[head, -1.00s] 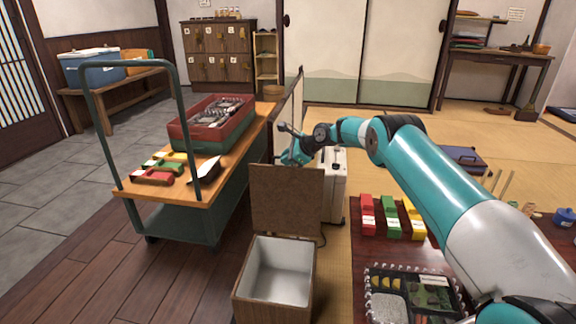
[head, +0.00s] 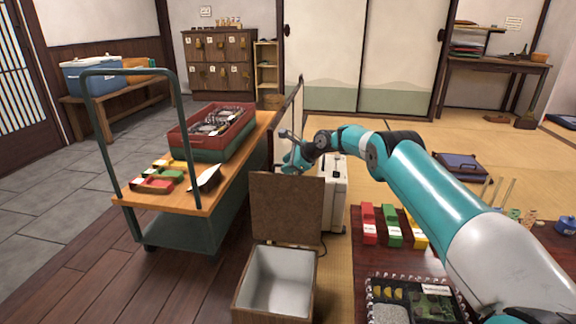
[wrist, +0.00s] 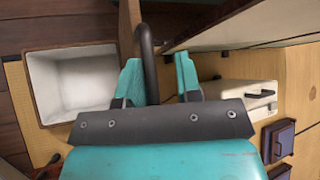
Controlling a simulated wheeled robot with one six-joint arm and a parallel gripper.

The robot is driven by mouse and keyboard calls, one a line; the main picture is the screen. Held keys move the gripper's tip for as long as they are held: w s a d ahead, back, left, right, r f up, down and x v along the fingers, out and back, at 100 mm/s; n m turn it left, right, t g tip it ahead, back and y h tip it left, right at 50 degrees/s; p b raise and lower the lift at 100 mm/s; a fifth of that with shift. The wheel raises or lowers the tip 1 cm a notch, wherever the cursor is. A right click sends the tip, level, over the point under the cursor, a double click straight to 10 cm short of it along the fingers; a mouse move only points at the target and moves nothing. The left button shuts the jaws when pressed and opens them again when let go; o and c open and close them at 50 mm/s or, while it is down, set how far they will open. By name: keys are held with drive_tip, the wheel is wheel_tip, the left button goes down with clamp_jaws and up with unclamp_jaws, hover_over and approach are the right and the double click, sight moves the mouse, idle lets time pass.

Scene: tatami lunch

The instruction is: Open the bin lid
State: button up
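The bin (head: 280,282) is a wooden box with a white inside, and it stands open at the bottom middle of the head view. Its brown lid (head: 286,212) stands upright at the bin's far edge. My gripper (head: 290,164) is just behind and above the lid's top edge. In the wrist view, the bin's white inside (wrist: 75,82) shows at left and the lid (wrist: 128,28) is seen nearly edge-on. My two teal fingers (wrist: 160,78) are apart. A dark curved bar (wrist: 146,50), apparently the lid's handle, shows close to the left finger; I cannot tell if they touch.
A cart (head: 235,180) with a red crate (head: 218,132) stands left of the bin. A white case (head: 333,195) and a thin upright panel (head: 290,120) are close behind the lid. A low table (head: 352,290) with lunch items is at right. Dark floor is clear at front left.

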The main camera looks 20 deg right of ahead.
drive_tip(key=shift+s+a+f, duration=0.1)
drive_tip(key=shift+s+f, duration=0.1)
drive_tip(key=shift+f, duration=0.2)
drive_tip(key=p+v, duration=0.5)
drive_tip(key=v, duration=1.2)
drive_tip(key=shift+r+p, duration=0.35)
drive_tip(key=shift+r, duration=0.2)
drive_tip(key=shift+w, duration=0.1)
drive_tip(key=shift+c, duration=0.2)
